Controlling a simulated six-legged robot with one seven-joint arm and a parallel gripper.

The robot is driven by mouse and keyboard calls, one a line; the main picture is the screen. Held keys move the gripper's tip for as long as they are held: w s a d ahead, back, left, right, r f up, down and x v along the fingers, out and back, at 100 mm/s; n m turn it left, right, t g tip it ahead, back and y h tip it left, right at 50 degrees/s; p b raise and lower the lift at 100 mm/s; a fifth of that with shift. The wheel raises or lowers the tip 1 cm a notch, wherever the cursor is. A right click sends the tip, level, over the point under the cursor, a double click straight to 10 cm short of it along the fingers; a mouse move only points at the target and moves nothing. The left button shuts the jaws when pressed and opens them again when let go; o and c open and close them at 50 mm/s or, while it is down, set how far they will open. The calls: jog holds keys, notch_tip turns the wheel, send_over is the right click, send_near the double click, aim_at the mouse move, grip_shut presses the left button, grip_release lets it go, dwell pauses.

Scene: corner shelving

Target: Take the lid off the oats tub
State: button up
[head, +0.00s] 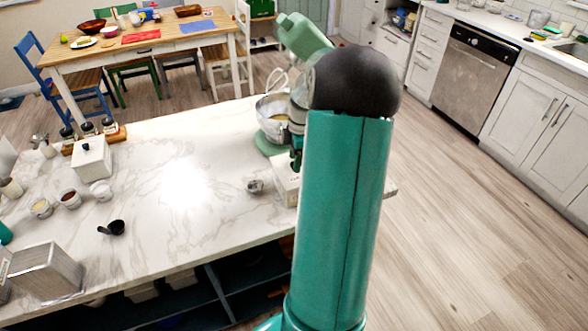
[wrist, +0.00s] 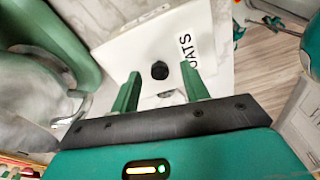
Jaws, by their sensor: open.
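The oats tub is a white box with the dark letters OATS; its lettered face (wrist: 205,52) shows in the wrist view. Its white lid (wrist: 125,55) carries a round black knob (wrist: 160,70). My gripper (wrist: 160,78) is open and empty, with its two green fingers spread to either side of the knob in the picture. I cannot tell how far the fingertips are above the lid. In the head view the tub (head: 285,185) stands near the counter's right end, partly hidden by my arm. My gripper (head: 296,158) shows only partly there, over the tub.
A green stand mixer (head: 304,37) with a steel bowl (head: 270,125) stands close behind the tub. A small metal cup (head: 255,186) is left of it. A white canister (head: 92,160), small jars and a black scoop (head: 112,228) lie farther left. The counter's middle is clear.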

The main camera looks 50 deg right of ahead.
jog(key=shift+w+f, duration=0.1)
jog(key=shift+f, duration=0.35)
jog(key=shift+c, duration=0.4)
grip_shut()
jog(key=shift+r, duration=0.15)
